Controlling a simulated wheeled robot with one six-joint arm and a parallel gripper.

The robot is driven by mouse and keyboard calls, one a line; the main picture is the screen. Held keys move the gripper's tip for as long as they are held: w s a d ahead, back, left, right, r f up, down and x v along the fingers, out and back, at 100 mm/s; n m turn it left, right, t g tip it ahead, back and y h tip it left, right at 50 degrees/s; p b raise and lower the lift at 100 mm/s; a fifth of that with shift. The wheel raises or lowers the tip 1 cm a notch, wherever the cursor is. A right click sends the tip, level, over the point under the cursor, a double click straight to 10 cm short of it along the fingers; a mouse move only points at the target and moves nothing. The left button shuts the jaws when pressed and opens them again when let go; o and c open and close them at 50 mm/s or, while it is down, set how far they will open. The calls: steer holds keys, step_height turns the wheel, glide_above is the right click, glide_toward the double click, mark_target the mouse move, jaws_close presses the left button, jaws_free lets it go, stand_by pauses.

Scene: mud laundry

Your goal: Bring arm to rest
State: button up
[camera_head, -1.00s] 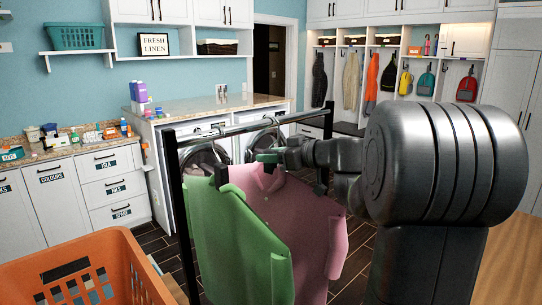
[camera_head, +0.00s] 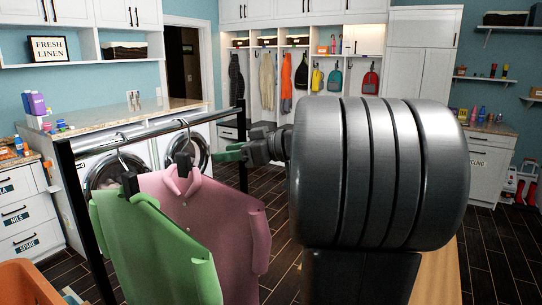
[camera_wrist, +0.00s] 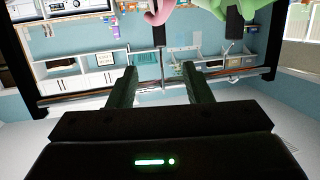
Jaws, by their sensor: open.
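My gripper (camera_head: 230,153) is at the right of the garment rack in the head view, partly hidden behind my large grey arm joint. In the wrist view my gripper (camera_wrist: 160,88) shows two green fingers spread apart with nothing between them. A pink shirt (camera_head: 205,225) and a green shirt (camera_head: 150,250) hang on hangers from the rack's rail (camera_head: 160,131). Parts of the pink shirt (camera_wrist: 158,12) and green shirt (camera_wrist: 238,8) also show at the top of the wrist view, apart from the fingers.
An orange basket (camera_head: 30,283) is at the lower left. The rack's black post (camera_head: 82,215) stands near it. Washing machines (camera_head: 190,150) and a counter (camera_head: 110,122) are behind the rack. A wooden surface (camera_head: 437,280) is at lower right. Dark floor (camera_head: 490,250) is clear at right.

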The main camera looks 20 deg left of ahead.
mark_target(180, 152)
steer(key=x, duration=0.4)
steer(key=p+x, duration=0.1)
steer(key=x, duration=0.4)
steer(key=r+x, duration=0.1)
steer(key=x, duration=0.4)
steer(key=shift+r, duration=0.35)
steer(key=shift+d, duration=0.1)
